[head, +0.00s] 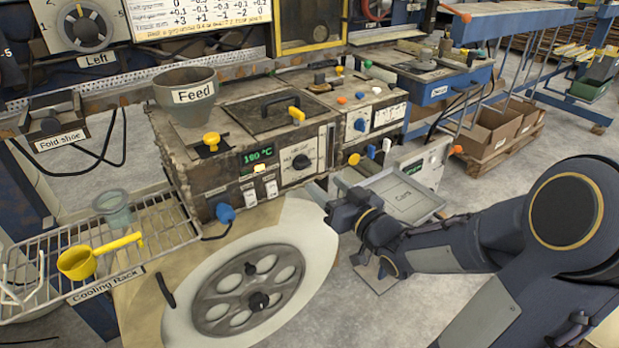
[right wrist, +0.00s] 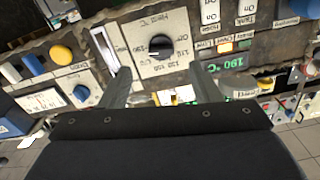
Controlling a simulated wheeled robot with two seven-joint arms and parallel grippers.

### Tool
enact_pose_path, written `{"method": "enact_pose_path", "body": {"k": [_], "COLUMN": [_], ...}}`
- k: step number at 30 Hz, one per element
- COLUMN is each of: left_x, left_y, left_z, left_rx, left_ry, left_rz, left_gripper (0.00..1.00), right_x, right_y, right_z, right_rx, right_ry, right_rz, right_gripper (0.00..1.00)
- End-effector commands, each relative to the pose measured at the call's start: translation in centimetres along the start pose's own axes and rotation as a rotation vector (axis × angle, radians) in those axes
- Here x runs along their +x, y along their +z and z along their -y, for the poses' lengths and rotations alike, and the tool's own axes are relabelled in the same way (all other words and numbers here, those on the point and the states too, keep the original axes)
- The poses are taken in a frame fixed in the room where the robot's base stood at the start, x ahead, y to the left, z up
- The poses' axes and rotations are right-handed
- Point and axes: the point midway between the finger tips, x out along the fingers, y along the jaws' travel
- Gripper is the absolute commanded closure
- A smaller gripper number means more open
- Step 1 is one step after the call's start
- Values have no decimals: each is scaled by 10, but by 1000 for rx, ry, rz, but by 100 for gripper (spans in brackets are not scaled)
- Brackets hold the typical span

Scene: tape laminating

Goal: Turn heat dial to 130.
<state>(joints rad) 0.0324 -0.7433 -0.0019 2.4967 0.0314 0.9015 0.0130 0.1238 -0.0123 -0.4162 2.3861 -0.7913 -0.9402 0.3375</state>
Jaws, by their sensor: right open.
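The heat dial (head: 302,161) is a black knob on a white plate on the front of the grimy machine box. It also shows in the right wrist view (right wrist: 160,46), where the picture is upside down. Its exact setting is too small to read surely. A green display (head: 257,154) left of the dial glows with a reading that looks like 180 or 190 °C. My right gripper (head: 325,188) is open and empty, just in front of and below the dial. In the right wrist view its fingers stand apart on either side of the dial, not visibly touching it. My left gripper is out of view.
White rocker switches (head: 271,189) and a blue knob (head: 225,213) sit left of the dial. A large reel (head: 250,290) lies below. The grey Cards tray (head: 405,195) is close to my right arm. A wire cooling rack (head: 150,228) stands at left.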

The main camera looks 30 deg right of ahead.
Motion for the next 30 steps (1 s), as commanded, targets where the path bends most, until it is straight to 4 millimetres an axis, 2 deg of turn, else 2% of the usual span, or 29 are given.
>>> {"method": "enact_pose_path", "body": {"k": [12,17,24,25,30], "left_x": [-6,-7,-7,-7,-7], "left_y": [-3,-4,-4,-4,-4], "left_z": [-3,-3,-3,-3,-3], "left_rx": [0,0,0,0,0], "left_ry": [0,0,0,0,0], "left_rz": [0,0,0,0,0], "left_gripper": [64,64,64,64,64], "right_x": [62,72,73,72,72], "right_y": [-1,-1,-1,-1,-1], "right_z": [2,1,1,1,1], "right_rx": [-2,-2,-2,-2,-1], "right_ry": [-4,-2,-1,-1,-1], "right_rz": [0,-1,-2,-2,-1], "right_gripper": [43,43,43,44,67]}}
